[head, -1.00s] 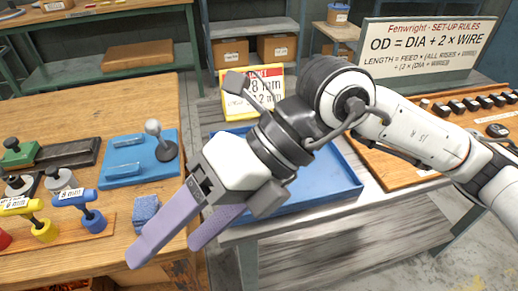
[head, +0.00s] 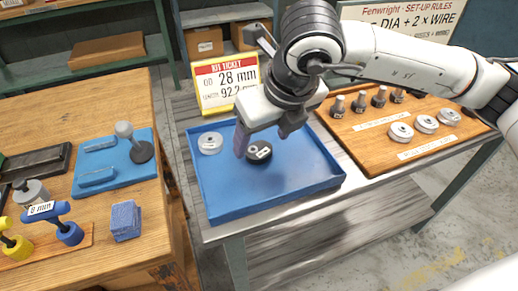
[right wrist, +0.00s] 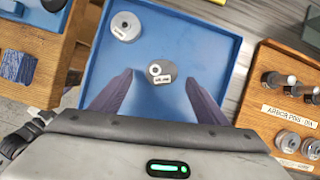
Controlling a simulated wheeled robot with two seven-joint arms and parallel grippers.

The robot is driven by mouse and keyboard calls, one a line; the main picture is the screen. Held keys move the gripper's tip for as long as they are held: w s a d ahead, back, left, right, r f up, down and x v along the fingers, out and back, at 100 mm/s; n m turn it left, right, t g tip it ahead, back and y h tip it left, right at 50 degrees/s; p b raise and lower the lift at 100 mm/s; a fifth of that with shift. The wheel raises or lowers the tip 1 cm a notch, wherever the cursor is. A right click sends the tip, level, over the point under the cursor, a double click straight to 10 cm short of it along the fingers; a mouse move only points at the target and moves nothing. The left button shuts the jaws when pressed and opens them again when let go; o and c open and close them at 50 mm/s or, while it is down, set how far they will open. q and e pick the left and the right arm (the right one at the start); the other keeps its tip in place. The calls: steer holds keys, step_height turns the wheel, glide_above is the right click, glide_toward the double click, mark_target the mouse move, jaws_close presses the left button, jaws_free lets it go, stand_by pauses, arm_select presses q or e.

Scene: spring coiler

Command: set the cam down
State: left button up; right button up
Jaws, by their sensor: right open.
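A silver round disc with a pale label (head: 210,143) lies flat in the blue tray (head: 268,190), near its back left; it looks like the cam. It also shows in the right wrist view (right wrist: 125,27), apart from my fingers. A dark grey round piece with a white label (head: 260,152) rests in the tray to its right. My right gripper (head: 266,140) is open over the tray, with its fingers apart. In the right wrist view the dark piece (right wrist: 160,72) shows in the gap between the fingertips (right wrist: 159,78), not gripped. My left gripper is not in view.
A wooden board (head: 385,145) at right holds several dark pins and silver discs (head: 426,124). A yellow ticket sign (head: 227,85) stands behind the tray. A wooden bench at left carries a blue block (head: 125,220) and coloured tools. The tray's front is clear.

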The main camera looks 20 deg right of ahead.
mark_target(259, 148)
steer(key=shift+x, duration=1.9)
steer(key=shift+d, duration=0.2)
steer(key=c, duration=1.4)
steer(key=shift+r, duration=0.2)
steer(key=shift+c, duration=0.4)
